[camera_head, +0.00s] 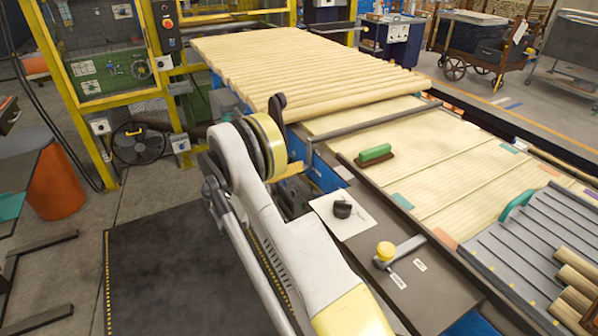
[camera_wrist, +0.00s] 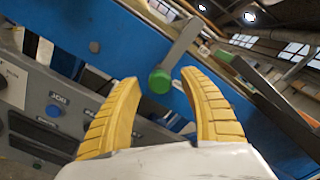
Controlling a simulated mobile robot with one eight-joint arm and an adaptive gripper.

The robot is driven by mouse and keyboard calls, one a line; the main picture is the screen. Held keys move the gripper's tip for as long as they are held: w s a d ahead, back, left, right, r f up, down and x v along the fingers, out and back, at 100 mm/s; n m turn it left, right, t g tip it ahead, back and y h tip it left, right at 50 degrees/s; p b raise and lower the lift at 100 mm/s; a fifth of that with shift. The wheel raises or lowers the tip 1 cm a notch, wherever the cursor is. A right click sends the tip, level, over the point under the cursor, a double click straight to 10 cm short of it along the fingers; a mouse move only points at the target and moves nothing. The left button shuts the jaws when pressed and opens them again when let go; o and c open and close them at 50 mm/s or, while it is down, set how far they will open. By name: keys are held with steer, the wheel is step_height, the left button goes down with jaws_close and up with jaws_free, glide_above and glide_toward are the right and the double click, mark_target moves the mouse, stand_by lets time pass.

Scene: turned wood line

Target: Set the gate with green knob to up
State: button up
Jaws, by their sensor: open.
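The green knob (camera_wrist: 160,80) sits at the end of a short grey lever (camera_wrist: 182,42) in front of a blue beam in the wrist view. The lever slopes from upper right down to the knob. My gripper (camera_wrist: 159,76) is open, its yellow fingers on either side of the knob with visible gaps. I cannot tell how far beyond the fingertips the knob lies. In the head view a yellow finger (camera_head: 293,168) shows beside the blue frame; my arm hides the rest and the green knob. A grey bar (camera_head: 375,122) crosses the line there, below the row of wood rods.
A yellow-knobbed lever (camera_head: 385,252) and a black dial (camera_head: 343,209) stand on the near edge. A green brush (camera_head: 374,153) lies on the slats. Wood rods (camera_head: 290,70) fill the upper line. A panel with a blue button (camera_wrist: 53,110) is at left in the wrist view.

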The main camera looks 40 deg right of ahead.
mark_target(308, 145)
steer(key=shift+x, duration=0.9)
jaws_close()
steer(key=shift+w, duration=0.1)
steer(key=shift+r, duration=0.15)
step_height(308, 145, up, 7)
steer(key=p, duration=0.2)
steer(key=shift+r+p, duration=0.15)
steer(key=shift+p, duration=0.25)
jaws_free()
steer(key=shift+r, duration=0.1)
